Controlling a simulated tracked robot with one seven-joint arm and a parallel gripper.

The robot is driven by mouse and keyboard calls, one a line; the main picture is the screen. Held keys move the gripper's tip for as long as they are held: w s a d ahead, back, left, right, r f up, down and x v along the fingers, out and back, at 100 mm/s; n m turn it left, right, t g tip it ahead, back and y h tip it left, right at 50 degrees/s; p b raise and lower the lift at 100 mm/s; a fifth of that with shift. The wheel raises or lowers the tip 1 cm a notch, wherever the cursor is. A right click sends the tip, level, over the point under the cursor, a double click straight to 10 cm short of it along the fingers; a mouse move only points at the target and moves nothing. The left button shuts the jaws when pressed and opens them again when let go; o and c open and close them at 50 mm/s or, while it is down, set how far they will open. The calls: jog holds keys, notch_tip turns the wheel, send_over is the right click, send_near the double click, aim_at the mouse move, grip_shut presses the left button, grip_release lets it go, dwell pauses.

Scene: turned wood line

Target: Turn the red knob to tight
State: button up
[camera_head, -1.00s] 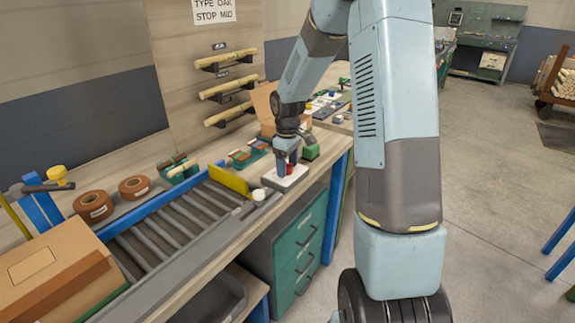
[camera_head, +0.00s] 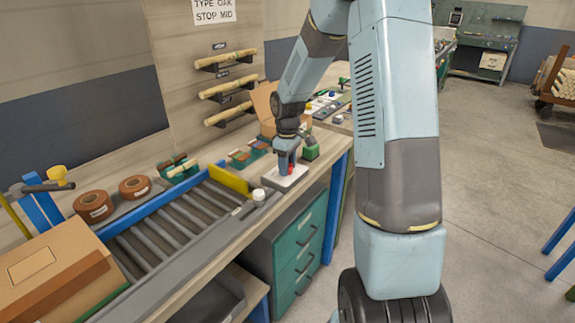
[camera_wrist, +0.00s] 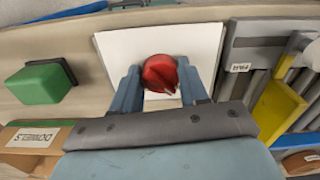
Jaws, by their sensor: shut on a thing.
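The red knob (camera_wrist: 160,73) sits on a white plate (camera_wrist: 109,45) in the wrist view. A pale pointer mark shows on the knob, toward its lower right in that view. My gripper (camera_wrist: 159,80) is shut on the knob, one finger on each side. In the head view my gripper (camera_head: 286,168) points down over the white plate (camera_head: 298,180) at the bench's front edge. Only a small part of the red knob (camera_head: 291,169) shows there between the fingers. I cannot read any tight mark on the plate.
A green block (camera_wrist: 40,83) stands left of the plate in the wrist view. A yellow stop plate (camera_head: 229,179) and the roller conveyor (camera_head: 170,226) lie left of the gripper in the head view. A cardboard box (camera_head: 55,272) is at the near left.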

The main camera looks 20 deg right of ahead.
jog(key=m, duration=0.4)
jog(key=shift+m, duration=0.3)
jog(key=m, duration=0.4)
jog(key=shift+a+r+m, duration=0.1)
jog(key=shift+m, duration=0.2)
jog(key=m, duration=0.4)
jog(key=shift+a+m, duration=0.1)
jog(key=shift+m, duration=0.2)
jog(key=shift+w+m, duration=0.1)
jog(key=shift+m, duration=2)
jog(key=o, duration=1.1)
jog(key=shift+c, duration=0.2)
